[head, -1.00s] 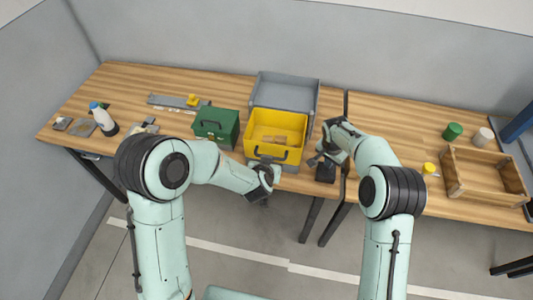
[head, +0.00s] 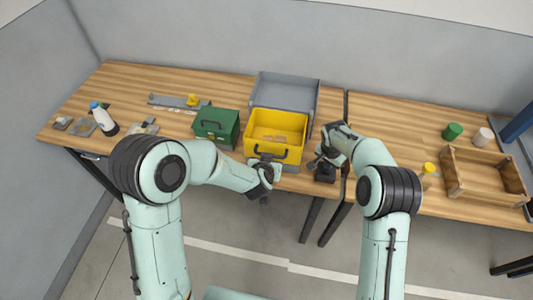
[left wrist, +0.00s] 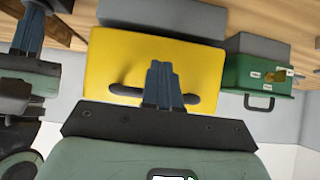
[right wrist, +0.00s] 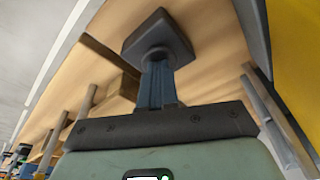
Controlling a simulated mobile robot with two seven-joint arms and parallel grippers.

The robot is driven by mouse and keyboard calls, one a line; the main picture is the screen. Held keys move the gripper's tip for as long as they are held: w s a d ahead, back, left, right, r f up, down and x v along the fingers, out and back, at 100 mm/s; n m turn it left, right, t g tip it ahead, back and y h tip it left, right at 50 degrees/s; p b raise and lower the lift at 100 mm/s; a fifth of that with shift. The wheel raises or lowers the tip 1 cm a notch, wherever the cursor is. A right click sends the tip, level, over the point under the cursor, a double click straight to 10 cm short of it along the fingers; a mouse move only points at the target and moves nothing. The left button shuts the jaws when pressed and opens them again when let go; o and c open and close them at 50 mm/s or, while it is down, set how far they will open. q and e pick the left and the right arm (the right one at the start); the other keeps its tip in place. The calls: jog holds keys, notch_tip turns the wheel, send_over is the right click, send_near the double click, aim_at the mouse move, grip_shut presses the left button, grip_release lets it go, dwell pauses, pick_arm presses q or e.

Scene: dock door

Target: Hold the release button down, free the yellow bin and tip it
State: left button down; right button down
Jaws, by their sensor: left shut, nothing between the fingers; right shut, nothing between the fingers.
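The yellow bin (head: 250,140) stands upright on the workbench, with a piece inside and a dark handle (head: 290,153) on its front. In the left wrist view the bin (left wrist: 110,55) fills the middle and its handle (left wrist: 125,91) passes behind my fingers. My left gripper (left wrist: 160,66) is shut and empty in front of the handle; I cannot tell whether it touches. My right gripper (right wrist: 157,58) is shut and empty, its tips at the round button (right wrist: 158,50) on a dark block (right wrist: 178,38). In the head view the block (head: 325,173) stands right of the bin. Whether the button is pressed is unclear.
A green toolbox (head: 217,127) stands close left of the bin. A grey open bin (head: 288,92) is behind it. A wooden crate (head: 485,172), a green can (head: 452,131) and a white can (head: 482,137) are at the right. A bottle (head: 103,118) stands at the left.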

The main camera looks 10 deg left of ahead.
jog(key=shift+s+f, duration=0.1)
pick_arm(q)
notch_tip(320, 180, up, 3)
jog(key=shift+w+r, duration=0.15)
jog(key=shift+r, duration=0.05)
dwell(0.4)
jog(key=shift+f, duration=1.15)
jog(key=s, duration=0.8)
jog(key=shift+s, duration=0.1)
pick_arm(e)
jog(key=w+v, duration=0.1)
jog(key=v, duration=0.6)
jog(key=shift+w+d, duration=0.2)
jog(key=shift+d, duration=0.15)
dwell(0.6)
